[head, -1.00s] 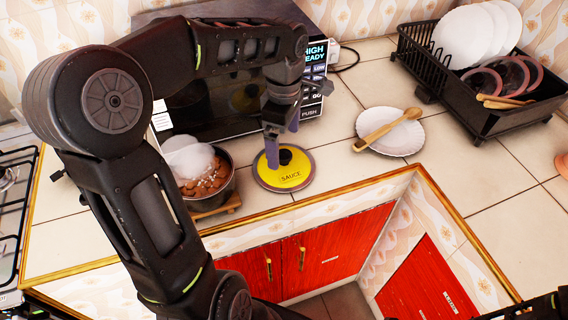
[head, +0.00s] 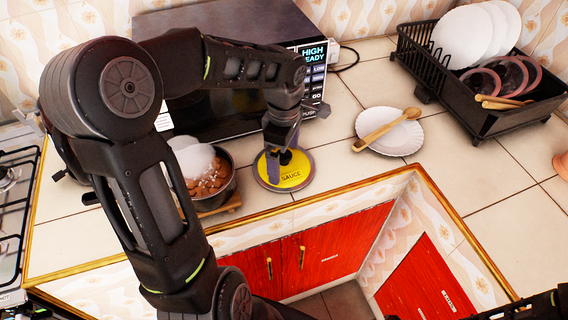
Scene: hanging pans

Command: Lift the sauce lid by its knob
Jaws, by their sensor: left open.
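The sauce lid (head: 288,183) is a yellow disc with a grey rim and the word SAUCE. It lies flat on the tiled counter, right of the pot. Its dark knob (head: 285,158) stands at the centre, partly hidden by my gripper. My left gripper (head: 284,148) points down over the lid with its fingers at the knob, open. I cannot tell whether the fingers touch the knob.
A pot of brown food (head: 213,181) with steam stands on a wooden trivet just left of the lid. A microwave (head: 215,113) is behind. A white plate with a wooden spoon (head: 388,130) and a black dish rack (head: 480,118) are to the right. The counter's front edge is close.

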